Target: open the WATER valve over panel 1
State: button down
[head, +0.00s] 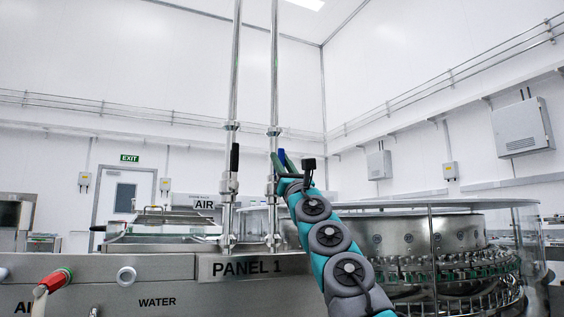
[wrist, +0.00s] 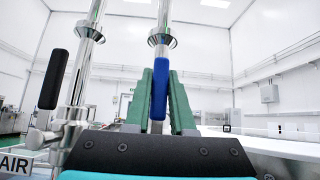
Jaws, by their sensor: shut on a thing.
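Two steel pipes rise over the PANEL 1 plate (head: 246,267). The right pipe (head: 274,95) carries a valve with a blue handle (head: 281,154), which also shows in the wrist view (wrist: 162,72), pointing up along the pipe. My gripper (head: 283,163) reaches it from the lower right; its green fingers (wrist: 163,95) are shut on the blue handle, one on each side. The valve body behind is partly hidden by my gripper. No WATER label shows by this handle.
The left pipe (head: 236,80) has a black upright handle (head: 235,157), close left of my gripper, with an AIR label (head: 204,205) beside it. The round glass-walled washer (head: 460,235) stands right of my arm. A red handle (head: 55,281) is at lower left.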

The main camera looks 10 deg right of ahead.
jog(key=shift+s+r, duration=0.1)
jog(key=c, duration=0.8)
grip_release()
jog(key=shift+o, duration=0.2)
jog(key=b+v, duration=0.7)
jog(key=b, duration=0.1)
jog(key=shift+s+f, duration=0.2)
jog(key=shift+f, duration=0.15)
